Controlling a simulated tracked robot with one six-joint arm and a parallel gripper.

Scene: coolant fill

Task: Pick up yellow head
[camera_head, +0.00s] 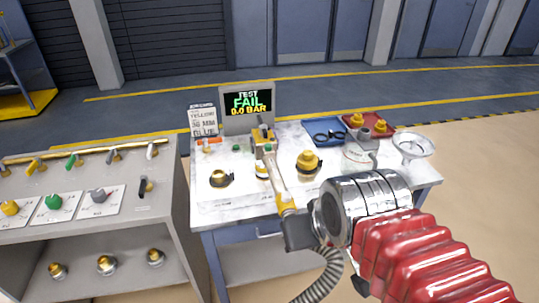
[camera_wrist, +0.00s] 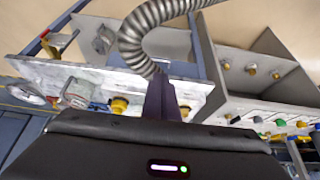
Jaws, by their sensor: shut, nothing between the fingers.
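A yellow head (camera_head: 10,208) sits on a white card on the grey cabinet at the left edge of the head view, beside a green head (camera_head: 53,202) and a grey head (camera_head: 98,195). My gripper (camera_head: 272,160) is over the white-topped bench, to the right of these heads and apart from them. It is shut and empty. In the wrist view my gripper (camera_wrist: 162,82) shows as a dark narrow shape. Small coloured heads on the cabinet show at right there, too small to tell apart surely.
A screen (camera_head: 248,101) reads TEST FAIL 0.0 BAR. The bench (camera_head: 235,212) holds yellow-capped fittings (camera_head: 309,160), a red tray (camera_head: 397,137), a blue tray (camera_head: 312,125) and a clear funnel (camera_head: 414,147). Gold-topped fittings (camera_head: 107,264) stand on the cabinet's lower shelf. Open floor lies at right.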

